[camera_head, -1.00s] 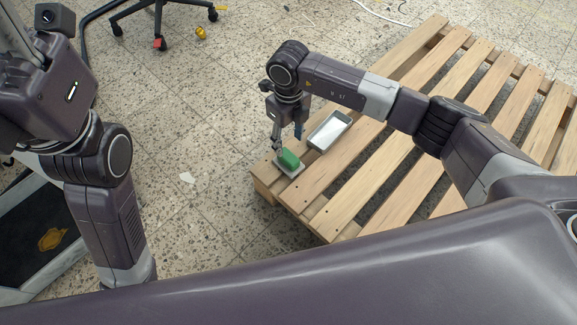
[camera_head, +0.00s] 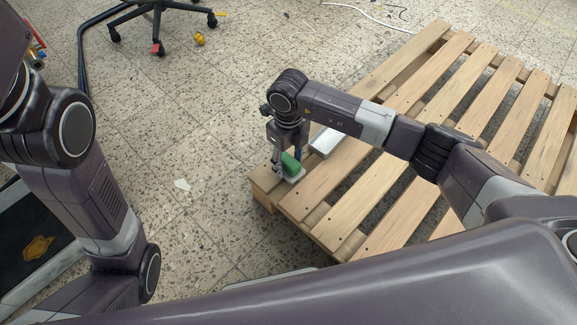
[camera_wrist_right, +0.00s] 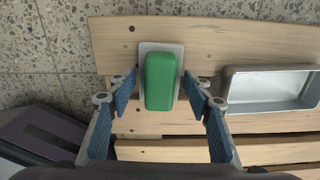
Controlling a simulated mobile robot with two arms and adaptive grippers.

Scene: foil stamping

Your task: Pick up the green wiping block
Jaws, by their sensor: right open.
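The green wiping block (camera_head: 291,162) sits on a small light-grey plate (camera_head: 297,178) at the near left corner of the wooden pallet. In the right wrist view the green block (camera_wrist_right: 161,82) lies lengthwise on the plate (camera_wrist_right: 147,47). My right gripper (camera_head: 287,168) points down at the block. In the right wrist view its blue-padded fingers (camera_wrist_right: 160,88) are open, one on each side of the block's near end. Small gaps show between the fingers and the block. My left arm is at the left edge of the head view; its gripper is out of the picture.
A metal tray (camera_head: 325,141) lies on the pallet (camera_head: 375,186) beside the block; it also shows right of the block in the right wrist view (camera_wrist_right: 268,70). The pallet has gaps between its boards. A wheeled chair base (camera_head: 159,15) stands on the tiled floor far back.

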